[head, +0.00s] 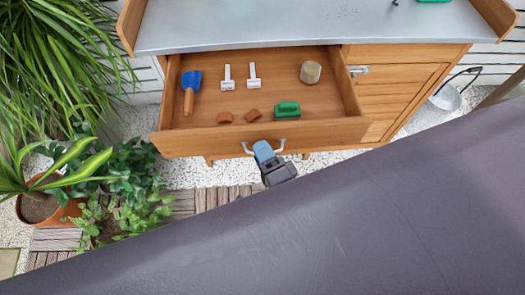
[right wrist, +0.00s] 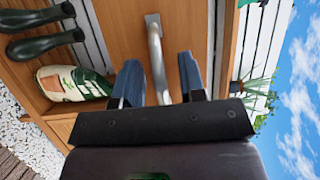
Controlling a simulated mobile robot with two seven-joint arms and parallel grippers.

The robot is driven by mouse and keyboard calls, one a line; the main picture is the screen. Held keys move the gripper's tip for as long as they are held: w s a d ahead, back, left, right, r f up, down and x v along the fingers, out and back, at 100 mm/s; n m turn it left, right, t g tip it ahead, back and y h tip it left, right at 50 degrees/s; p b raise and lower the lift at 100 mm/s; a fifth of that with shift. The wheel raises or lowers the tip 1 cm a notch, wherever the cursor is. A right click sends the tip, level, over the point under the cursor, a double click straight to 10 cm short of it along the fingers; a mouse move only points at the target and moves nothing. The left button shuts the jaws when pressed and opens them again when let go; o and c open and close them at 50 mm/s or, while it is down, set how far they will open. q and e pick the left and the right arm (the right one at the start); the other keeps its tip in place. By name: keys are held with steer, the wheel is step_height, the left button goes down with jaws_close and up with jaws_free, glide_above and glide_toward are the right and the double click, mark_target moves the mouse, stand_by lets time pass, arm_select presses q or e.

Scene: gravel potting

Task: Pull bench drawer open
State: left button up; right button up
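The bench drawer (head: 335,131) is pulled out from under the metal-topped bench (head: 300,35), and its inside shows in the head view. Its pale bar handle (head: 248,148) is at the middle of the front. My right gripper (head: 264,152) is at this handle, its blue fingers overlapping it. In the right wrist view the handle (right wrist: 157,60) runs between the two fingers of my right gripper (right wrist: 160,80), with a visible gap on each side. The fingers are apart, around the handle rather than shut on it. My left gripper is in neither view.
The drawer holds a blue trowel (head: 190,88), two white labels or tools (head: 254,76), terracotta pieces (head: 253,114), a green item (head: 287,109) and a tan roll (head: 310,72). Potted plants (head: 40,200) stand at left. My own dark body part covers the lower right.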

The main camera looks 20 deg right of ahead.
steer(key=s+d, duration=0.1)
steer(key=s, duration=0.9)
steer(key=shift+s+d+f, duration=0.15)
steer(key=shift+s+f, duration=0.15)
steer(key=shift+s, duration=0.1)
steer(key=d+f+n+g+h+p, duration=0.1)
steer(key=d+f+n+g, duration=0.1)
steer(key=d+n, duration=0.5)
steer(key=d+f+n+g+h+p, duration=0.1)
steer(key=d+n+g, duration=0.4)
steer(key=n, duration=0.5)
steer(key=shift+w+d+f+p, duration=0.35)
steer(key=shift+d+f, duration=0.45)
steer(key=shift+d, duration=0.45)
